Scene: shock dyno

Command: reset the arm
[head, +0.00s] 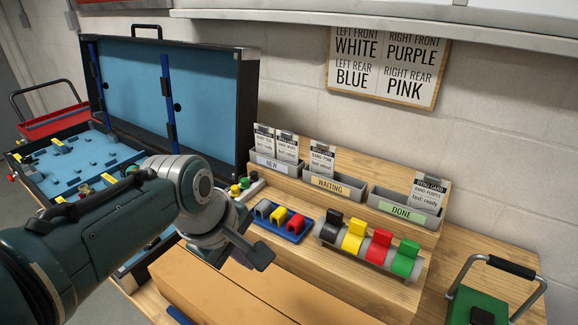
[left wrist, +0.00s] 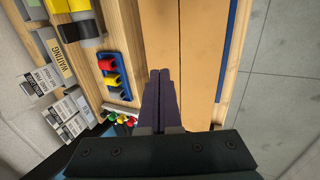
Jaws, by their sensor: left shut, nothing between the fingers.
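My left arm reaches in from the left of the head view. Its gripper (head: 252,254) hangs over the wooden bench near a tan box (head: 225,290). In the left wrist view its two dark fingers (left wrist: 160,74) are together and empty, above the tan box (left wrist: 205,40). My right gripper is not in view. The open blue-lined case (head: 205,85) stands behind and left of the arm, its lid upright. The arm hides part of its blue base (head: 65,165).
A blue tray (head: 268,234) holds grey, yellow and red pieces. A grey bar (head: 340,257) carries black, yellow, red and green levers. Bins NEW (head: 272,163), WAITING (head: 330,184) and DONE (head: 400,212) hold cards. A green handled item (head: 465,308) stands right. A sign (head: 390,62) hangs behind.

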